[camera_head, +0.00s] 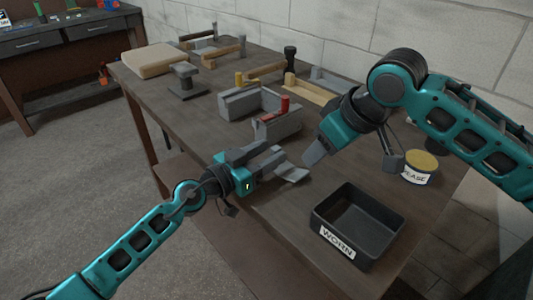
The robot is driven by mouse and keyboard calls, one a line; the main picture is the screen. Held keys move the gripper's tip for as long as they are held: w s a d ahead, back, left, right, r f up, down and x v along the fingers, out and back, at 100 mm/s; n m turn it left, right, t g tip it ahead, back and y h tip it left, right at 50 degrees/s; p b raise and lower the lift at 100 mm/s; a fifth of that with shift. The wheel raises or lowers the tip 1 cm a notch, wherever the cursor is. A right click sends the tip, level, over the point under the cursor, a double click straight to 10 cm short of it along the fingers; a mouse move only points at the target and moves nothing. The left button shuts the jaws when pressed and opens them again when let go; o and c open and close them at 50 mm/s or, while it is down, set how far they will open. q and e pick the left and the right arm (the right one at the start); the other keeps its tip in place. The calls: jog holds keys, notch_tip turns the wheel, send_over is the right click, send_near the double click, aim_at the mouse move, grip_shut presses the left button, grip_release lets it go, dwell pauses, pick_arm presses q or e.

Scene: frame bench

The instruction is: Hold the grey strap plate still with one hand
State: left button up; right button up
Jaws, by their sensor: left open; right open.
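A small light-grey flat piece (293,174), which looks like the strap plate, lies on the bench near its front edge. My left gripper (279,160) is open, with its grey fingers right beside this piece. I cannot tell whether they touch it, and part of it is hidden behind them. My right gripper (315,153) is open and points down from the right, above the bench and a little right of the plate. No object shows in it.
A grey vise-like block (240,103) with a red-topped part (285,104) stands behind the grippers. A black WORN tray (324,215) sits at front right, a grease tin (420,168) at right.

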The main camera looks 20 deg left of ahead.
pick_arm(q)
jog(key=shift+w, duration=0.1)
jog(key=shift+c, duration=0.5)
grip_shut()
dwell(0.4)
pick_arm(e)
jog(key=shift+w+a+r+m, duration=0.1)
jog(key=shift+w+a+m, duration=0.05)
jog(key=shift+a+m, duration=0.15)
jog(key=c, duration=0.3)
jog(key=a+m+h, duration=0.1)
jog(key=w+a+m+h, duration=0.1)
jog(key=m, duration=0.1)
jog(key=shift+w+a+r+t, duration=0.1)
jog(key=shift+w+r+t, duration=0.1)
jog(key=shift+r+t, duration=0.15)
jog(key=c, duration=0.5)
jog(key=shift+w+a+r+m+h, duration=0.15)
jog(key=shift+a+m+h, duration=0.2)
jog(key=shift+m, duration=0.65)
jog(key=shift+f, duration=3.25)
